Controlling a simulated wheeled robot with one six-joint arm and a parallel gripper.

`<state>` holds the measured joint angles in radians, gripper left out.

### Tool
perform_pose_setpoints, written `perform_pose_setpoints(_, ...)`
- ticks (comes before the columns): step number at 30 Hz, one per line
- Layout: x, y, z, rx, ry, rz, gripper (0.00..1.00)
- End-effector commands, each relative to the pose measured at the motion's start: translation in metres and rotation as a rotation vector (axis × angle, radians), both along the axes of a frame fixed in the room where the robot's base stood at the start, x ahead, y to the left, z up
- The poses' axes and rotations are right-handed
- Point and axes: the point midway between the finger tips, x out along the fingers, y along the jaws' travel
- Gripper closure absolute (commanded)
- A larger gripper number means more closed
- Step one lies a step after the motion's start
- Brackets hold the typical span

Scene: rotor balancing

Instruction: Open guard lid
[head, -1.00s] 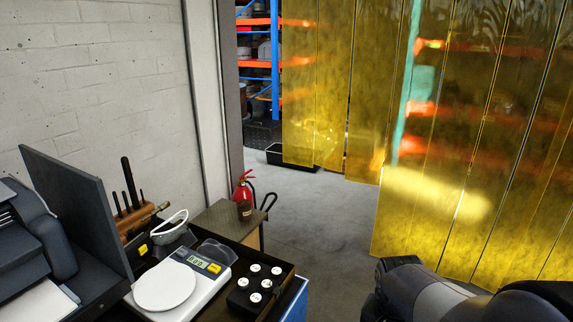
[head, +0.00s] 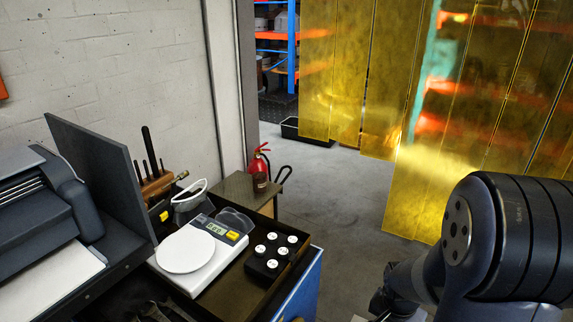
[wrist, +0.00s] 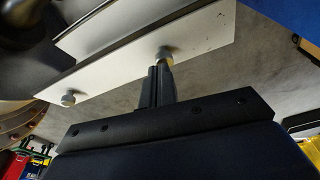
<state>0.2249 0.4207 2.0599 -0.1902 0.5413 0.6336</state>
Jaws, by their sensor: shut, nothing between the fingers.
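I cannot pick out a guard lid for certain in either view. In the wrist view, a pale flat panel (wrist: 205,42) with two grey knobs crosses the upper part; whether it belongs to the guard cannot be told. My gripper (wrist: 158,72) points at it, its two dark fingers shut together with nothing between them. The fingertips overlap the right knob (wrist: 164,54) in the picture; contact cannot be told. The left knob (wrist: 68,98) stands clear of the fingers. In the head view my arm fills the lower right, and the fingertips are not clearly seen.
A white scale (head: 187,249) and a black block with several white-topped pieces (head: 265,267) sit in a tray on the left bench. A dark printer-like machine (head: 40,215) stands further left. A fire extinguisher (head: 260,170) and yellow strip curtains (head: 412,190) are behind. The middle floor is open.

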Motion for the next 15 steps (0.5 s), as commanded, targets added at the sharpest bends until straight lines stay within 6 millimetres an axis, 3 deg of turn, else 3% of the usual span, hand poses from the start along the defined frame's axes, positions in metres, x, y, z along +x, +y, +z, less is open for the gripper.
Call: perform_pose_setpoints(15,-0.0066,0.0041,-0.0001,-0.001,-0.001,-0.001,1.0)
